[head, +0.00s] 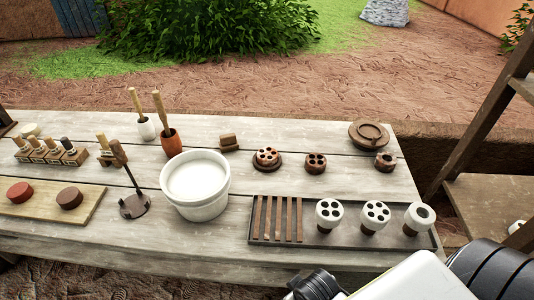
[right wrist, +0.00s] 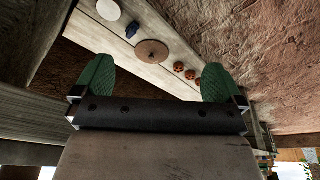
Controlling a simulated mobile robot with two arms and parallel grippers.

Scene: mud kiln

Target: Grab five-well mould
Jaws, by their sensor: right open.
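Round moulds with wells stand on the table. A brown many-holed mould (head: 267,155) sits on a dark saucer, and another brown one (head: 315,161) stands to its right. Two white moulds with several wells, one on the left (head: 329,212) and one on the right (head: 375,213), stand on dark bases in the long tray. Which one has five wells is too small to tell for sure. My right gripper (right wrist: 156,64) is open and empty, its green fingers wide apart. Small reddish-brown round pieces (right wrist: 190,74) show beyond it, well apart from the fingers. My left gripper is not in view.
The dark tray (head: 312,248) also holds slats (head: 278,218) and a white single-hole piece (head: 419,217). A white bowl (head: 195,184) stands left of it. A brown single-hole piece (head: 385,161) and a round lid (head: 368,134) are at the back right.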

